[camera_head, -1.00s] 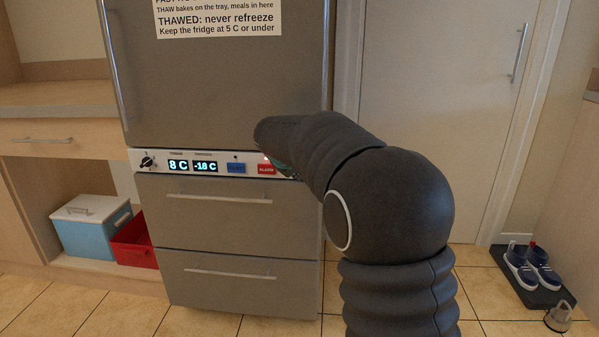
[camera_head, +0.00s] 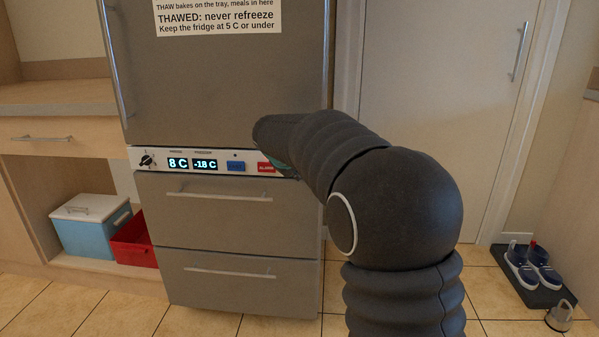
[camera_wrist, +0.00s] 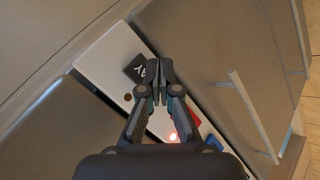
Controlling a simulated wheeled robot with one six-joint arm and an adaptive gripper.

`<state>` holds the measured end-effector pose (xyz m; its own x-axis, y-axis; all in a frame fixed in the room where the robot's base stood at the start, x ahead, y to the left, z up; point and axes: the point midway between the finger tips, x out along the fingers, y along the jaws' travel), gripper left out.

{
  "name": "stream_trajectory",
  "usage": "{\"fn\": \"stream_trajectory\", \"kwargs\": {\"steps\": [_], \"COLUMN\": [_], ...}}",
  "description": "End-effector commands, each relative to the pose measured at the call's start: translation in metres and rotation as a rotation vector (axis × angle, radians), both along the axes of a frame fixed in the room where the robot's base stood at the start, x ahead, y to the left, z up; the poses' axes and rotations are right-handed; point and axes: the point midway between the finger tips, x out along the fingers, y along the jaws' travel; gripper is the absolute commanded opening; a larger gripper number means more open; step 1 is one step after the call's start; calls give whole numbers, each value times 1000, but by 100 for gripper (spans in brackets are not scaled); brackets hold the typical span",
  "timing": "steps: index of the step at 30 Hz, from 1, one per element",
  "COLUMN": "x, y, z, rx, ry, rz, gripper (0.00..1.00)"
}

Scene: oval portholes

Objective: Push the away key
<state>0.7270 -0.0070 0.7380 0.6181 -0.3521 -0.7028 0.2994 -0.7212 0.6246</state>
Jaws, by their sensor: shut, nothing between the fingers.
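The away key (camera_wrist: 133,67) is a dark key with part of a light letter showing, on the white control strip (camera_wrist: 105,58) in the wrist view. My gripper (camera_wrist: 153,70) is shut and empty, its fingertips together over the right side of this key and covering part of it. I cannot tell whether the tips touch it. In the head view my arm hides the away key and most of the gripper. The strip (camera_head: 213,170) runs across the fridge-freezer there.
Left of my arm on the strip are a red alarm key (camera_head: 267,167), a blue key (camera_head: 235,166), lit displays (camera_head: 191,163) and a knob (camera_head: 147,160). A red light (camera_wrist: 172,137) glows in the wrist view. A drawer handle (camera_wrist: 250,110) juts out at right.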

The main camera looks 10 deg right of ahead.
Motion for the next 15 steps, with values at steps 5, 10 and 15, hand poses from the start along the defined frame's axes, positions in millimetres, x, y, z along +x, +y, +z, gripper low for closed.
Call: {"fn": "stream_trajectory", "kwargs": {"steps": [5, 10, 15], "x": [-2, -14, -28], "y": [1, 5, 9], "z": [0, -2, -2], "rx": [0, 0, 0], "ry": [-1, -1, -2], "rz": [1, 1, 0], "gripper": [0, 0, 0]}}
